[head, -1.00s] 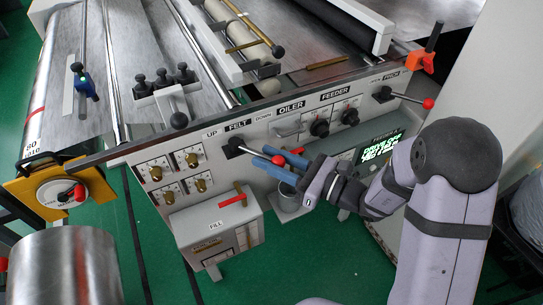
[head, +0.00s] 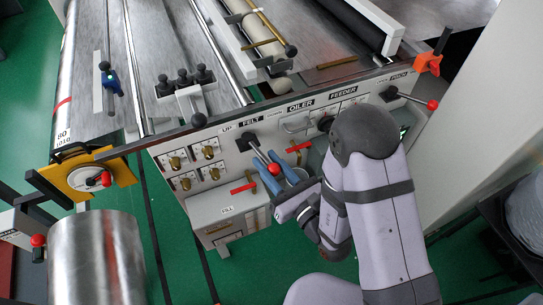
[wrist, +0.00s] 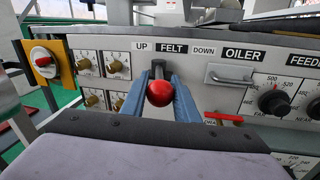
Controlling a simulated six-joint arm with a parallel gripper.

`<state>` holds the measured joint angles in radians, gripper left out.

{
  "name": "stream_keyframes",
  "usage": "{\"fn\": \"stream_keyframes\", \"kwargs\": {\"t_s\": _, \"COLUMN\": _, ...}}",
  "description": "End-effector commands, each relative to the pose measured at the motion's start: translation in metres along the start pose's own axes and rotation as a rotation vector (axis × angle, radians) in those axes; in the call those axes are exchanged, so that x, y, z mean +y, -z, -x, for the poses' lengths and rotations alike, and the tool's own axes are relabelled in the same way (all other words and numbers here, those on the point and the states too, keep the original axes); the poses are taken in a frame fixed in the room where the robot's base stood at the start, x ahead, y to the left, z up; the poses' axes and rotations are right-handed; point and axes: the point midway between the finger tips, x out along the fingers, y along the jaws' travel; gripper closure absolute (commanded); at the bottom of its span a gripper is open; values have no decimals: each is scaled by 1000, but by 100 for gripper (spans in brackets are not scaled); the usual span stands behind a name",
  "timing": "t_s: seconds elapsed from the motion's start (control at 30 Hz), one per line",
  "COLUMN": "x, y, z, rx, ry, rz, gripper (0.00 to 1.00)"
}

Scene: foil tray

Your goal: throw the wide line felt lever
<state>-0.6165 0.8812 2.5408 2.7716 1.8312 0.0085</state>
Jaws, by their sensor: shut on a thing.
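The felt lever has a black base (head: 245,142), a metal rod and a red ball knob (head: 274,170). It sits on the grey panel under the FELT label, between UP and DOWN. In the wrist view the red knob (wrist: 160,92) faces me, straight below FELT. My gripper (head: 263,157) is shut on the lever, with one blue finger on each side of it. The fingers also flank the knob in the wrist view (wrist: 158,82). The knob hides part of the rod there.
Brass-knobbed switches (wrist: 105,65) sit left of the lever. The OILER handle (wrist: 230,76) and a black feeder dial (wrist: 273,102) are to the right. A grey box with a red lever (head: 243,188) juts out below. A second red-knobbed lever (head: 433,105) is at far right.

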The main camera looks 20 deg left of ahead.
Motion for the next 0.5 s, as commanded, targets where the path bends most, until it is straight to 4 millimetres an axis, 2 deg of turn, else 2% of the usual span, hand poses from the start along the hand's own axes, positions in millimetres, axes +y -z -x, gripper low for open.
{"fn": "stream_keyframes", "kwargs": {"t_s": 0.03, "x": 5, "y": 0, "z": 0, "rx": 2, "ry": -11, "rz": -4, "gripper": 100}}
{"fn": "stream_keyframes", "kwargs": {"t_s": 0.4, "x": 4, "y": 0, "z": 0, "rx": -1, "ry": -8, "rz": -4, "gripper": 100}}
{"fn": "stream_keyframes", "kwargs": {"t_s": 0.43, "x": 4, "y": 0, "z": 0, "rx": -1, "ry": -8, "rz": -4, "gripper": 68}}
{"fn": "stream_keyframes", "kwargs": {"t_s": 0.5, "x": 4, "y": 0, "z": 0, "rx": -1, "ry": -7, "rz": -3, "gripper": 54}}
